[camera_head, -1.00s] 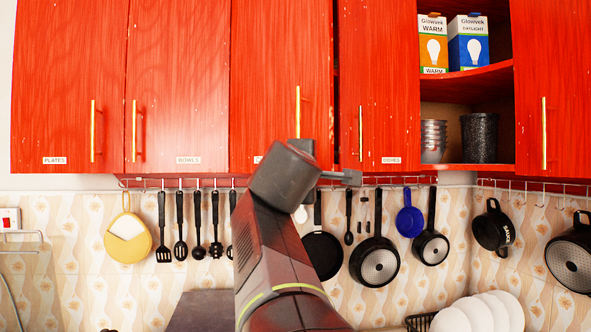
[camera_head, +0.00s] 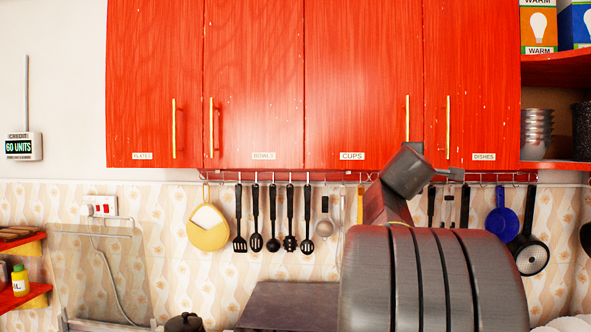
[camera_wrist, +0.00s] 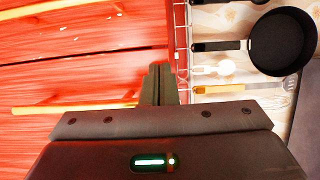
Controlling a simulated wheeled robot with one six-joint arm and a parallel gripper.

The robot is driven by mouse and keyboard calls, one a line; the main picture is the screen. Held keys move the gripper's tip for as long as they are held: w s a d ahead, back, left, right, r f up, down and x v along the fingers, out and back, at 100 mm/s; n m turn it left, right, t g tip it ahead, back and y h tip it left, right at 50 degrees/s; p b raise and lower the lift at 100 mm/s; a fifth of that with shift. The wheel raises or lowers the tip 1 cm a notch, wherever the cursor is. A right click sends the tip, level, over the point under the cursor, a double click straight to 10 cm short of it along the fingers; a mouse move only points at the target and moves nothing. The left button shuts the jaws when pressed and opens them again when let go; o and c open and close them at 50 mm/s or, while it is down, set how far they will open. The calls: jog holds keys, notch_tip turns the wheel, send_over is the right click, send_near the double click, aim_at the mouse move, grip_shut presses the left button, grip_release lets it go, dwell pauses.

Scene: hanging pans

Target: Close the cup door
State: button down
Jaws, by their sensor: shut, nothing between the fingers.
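The cup door (camera_head: 360,80) is the red panel labelled CUPS, with a vertical gold handle (camera_head: 407,118) near its right edge. It looks about flush with its neighbours in the head view. In the wrist view, turned sideways, a dark seam (camera_wrist: 80,56) runs between two red doors. My gripper (camera_head: 456,175) is at the cabinet's lower edge, near the seam between the cup door and the dishes door (camera_head: 470,70). Its fingers (camera_wrist: 160,84) are together and empty in the wrist view. I cannot tell whether they touch a door.
A rail of hanging utensils (camera_head: 272,215) and pans (camera_head: 530,257) runs below the cabinets. The bowls door (camera_head: 255,80) and plates door (camera_head: 155,80) are to the left. An open shelf (camera_head: 555,68) with boxes and metal cups is at the right.

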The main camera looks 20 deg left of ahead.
jog(key=shift+w+a+r, duration=0.1)
jog(key=shift+w+r, duration=0.1)
jog(key=shift+w, duration=0.15)
jog(key=shift+r, duration=0.15)
dwell(0.4)
jog(key=shift+s, duration=0.1)
